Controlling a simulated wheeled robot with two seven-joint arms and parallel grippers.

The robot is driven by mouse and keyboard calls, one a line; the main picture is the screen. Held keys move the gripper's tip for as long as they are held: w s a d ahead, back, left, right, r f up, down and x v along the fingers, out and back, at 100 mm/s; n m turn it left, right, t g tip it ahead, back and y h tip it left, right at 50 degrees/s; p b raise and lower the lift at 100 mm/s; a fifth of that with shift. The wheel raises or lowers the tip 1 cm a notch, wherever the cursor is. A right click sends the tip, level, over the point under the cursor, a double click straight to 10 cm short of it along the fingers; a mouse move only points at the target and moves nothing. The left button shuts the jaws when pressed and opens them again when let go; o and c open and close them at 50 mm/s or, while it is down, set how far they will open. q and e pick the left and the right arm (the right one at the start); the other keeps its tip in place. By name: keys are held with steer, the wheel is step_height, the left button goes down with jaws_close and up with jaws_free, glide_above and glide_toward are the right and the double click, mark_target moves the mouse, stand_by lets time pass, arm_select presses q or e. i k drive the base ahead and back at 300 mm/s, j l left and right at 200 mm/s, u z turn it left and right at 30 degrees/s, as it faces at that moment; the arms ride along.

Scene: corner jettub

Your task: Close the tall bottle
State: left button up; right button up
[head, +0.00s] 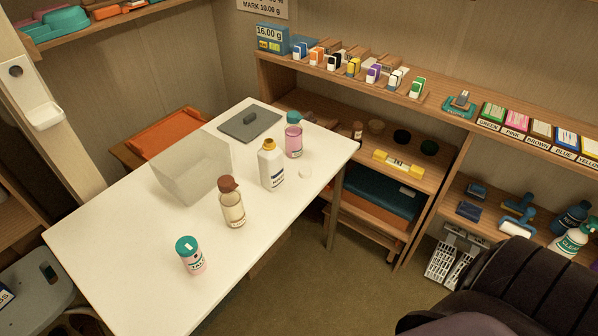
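Several bottles stand upright on the white table, and I cannot tell for certain which is the tall bottle. A white bottle (271,168) with a dark label and a golden-yellow top stands towards the back right. A clear bottle (233,208) with pale contents has a brown top (228,184) that looks uneven; I cannot tell whether it is open. A pink bottle (293,141) with a teal top stands behind the white one. A small white round piece (305,172), perhaps a cap, lies flat right of the white bottle. Neither gripper shows.
A pink talc tin (191,256) stands at the table's (130,250) front. A translucent box (192,167) and a grey board (250,123) lie behind. Shelves (360,83) line the right wall. A large dark ribbed shape (500,285) fills the lower right. The table's left front is clear.

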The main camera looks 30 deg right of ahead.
mark_target(270, 161)
steer(key=l+u, duration=0.5)
steer(key=k+l+u, duration=0.1)
steer(key=l+u, duration=0.35)
steer(key=k+l, duration=0.15)
steer(key=l, duration=0.25)
steer(key=k+l+u, duration=0.1)
steer(key=l, duration=0.3)
steer(key=k+l, duration=0.15)
steer(key=l, duration=0.25)
steer(key=k+l+u, duration=0.1)
steer(key=l, duration=0.3)
steer(key=k+l, duration=0.2)
steer(key=l, duration=0.15)
